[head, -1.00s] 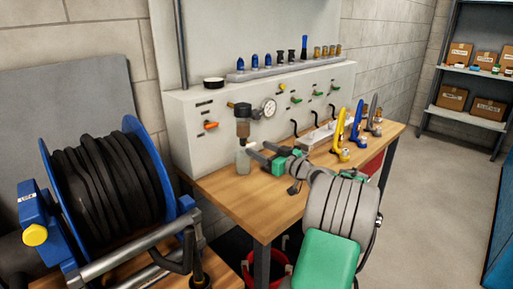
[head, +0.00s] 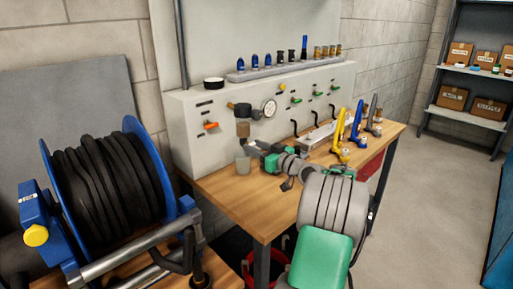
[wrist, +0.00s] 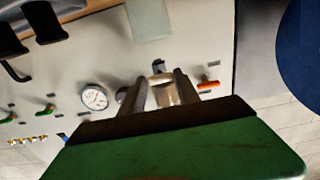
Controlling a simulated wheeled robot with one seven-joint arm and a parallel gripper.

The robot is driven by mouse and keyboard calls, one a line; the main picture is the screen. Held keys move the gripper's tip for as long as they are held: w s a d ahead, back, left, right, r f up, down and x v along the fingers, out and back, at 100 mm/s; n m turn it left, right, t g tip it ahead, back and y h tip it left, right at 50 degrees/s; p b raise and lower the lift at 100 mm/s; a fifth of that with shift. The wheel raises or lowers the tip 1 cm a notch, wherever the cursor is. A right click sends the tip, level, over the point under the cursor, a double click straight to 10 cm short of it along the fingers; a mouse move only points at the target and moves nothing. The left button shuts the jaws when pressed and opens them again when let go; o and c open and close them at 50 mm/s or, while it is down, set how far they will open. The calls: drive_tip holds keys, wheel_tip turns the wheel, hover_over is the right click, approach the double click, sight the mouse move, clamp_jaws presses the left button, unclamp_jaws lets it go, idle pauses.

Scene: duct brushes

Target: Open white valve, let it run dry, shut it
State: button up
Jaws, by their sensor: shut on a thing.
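A filter unit with a brownish bowl (head: 243,129) hangs from the front of the grey panel. It is at the left of the gauge. A translucent cup (head: 243,165) stands on the bench below it; a pale block at the top of the wrist view (wrist: 148,18) looks like this cup. My gripper (head: 254,148) reaches in from the right, below the bowl. In the wrist view its two fingers (wrist: 163,80) close around a pale piece at the bowl's lower end. This fits the white valve, but the fingers mostly hide it. I cannot tell the liquid level.
A round gauge (head: 269,107) and an orange lever (head: 210,125) flank the filter closely. A blue hose reel (head: 110,185) fills the left. Floor at right is clear.

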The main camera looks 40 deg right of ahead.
drive_tip(key=shift+c, duration=1.4)
drive_tip(key=shift+d, duration=0.2)
clamp_jaws()
drive_tip(key=shift+a, duration=0.15)
drive_tip(key=n+b, duration=1.7)
drive_tip(key=b, duration=0.8)
drive_tip(key=shift+a+f, duration=0.1)
drive_tip(key=shift+f, duration=0.05)
drive_tip(key=shift+n+b, duration=0.3)
drive_tip(key=o, duration=1.3)
unclamp_jaws()
